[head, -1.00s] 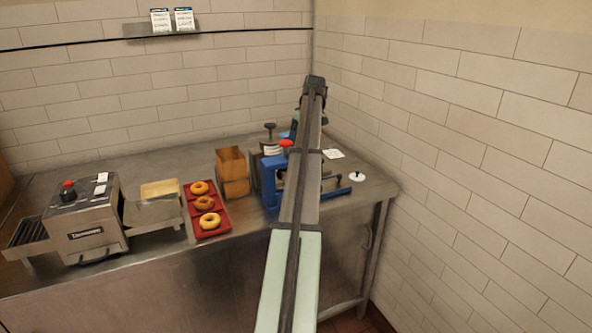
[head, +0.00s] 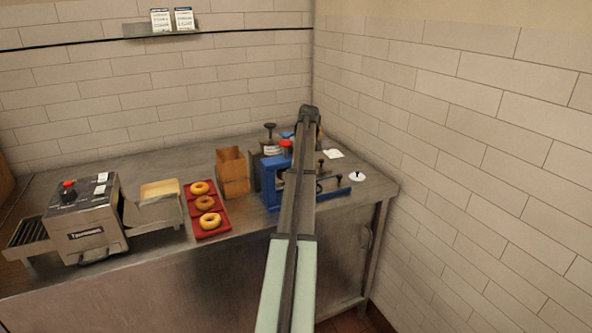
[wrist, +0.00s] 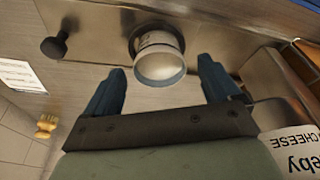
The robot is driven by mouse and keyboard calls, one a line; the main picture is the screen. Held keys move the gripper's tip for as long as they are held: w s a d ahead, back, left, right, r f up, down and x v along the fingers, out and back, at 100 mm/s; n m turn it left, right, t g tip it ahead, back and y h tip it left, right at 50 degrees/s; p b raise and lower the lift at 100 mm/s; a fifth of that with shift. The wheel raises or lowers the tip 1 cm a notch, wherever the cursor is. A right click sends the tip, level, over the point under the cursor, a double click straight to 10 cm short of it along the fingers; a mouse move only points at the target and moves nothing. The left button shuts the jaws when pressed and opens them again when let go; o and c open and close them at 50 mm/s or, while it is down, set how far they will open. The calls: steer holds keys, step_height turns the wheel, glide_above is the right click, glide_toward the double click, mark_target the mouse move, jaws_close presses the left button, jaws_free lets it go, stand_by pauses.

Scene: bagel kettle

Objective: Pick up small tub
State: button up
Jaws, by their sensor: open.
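The small tub (wrist: 160,62) shows in the wrist view as a round, pale cup with a grey rim, just ahead of my gripper (wrist: 160,68). The two blue fingers are spread wide on either side of it, and nothing is gripped. A clear gap shows between each finger and the tub. In the head view my arm covers the gripper, and I cannot make out the tub there.
A black knob (wrist: 54,45) and a white card (wrist: 18,76) lie left in the wrist view; a label reading "CHEESE" (wrist: 292,150) is close at lower right. In the head view, a blue slicer-like device (head: 268,185), wooden holder (head: 233,172) and red bagel tray (head: 210,233) stand left of my arm.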

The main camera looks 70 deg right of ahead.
steer(key=shift+x, duration=1.15)
steer(key=c, duration=1.2)
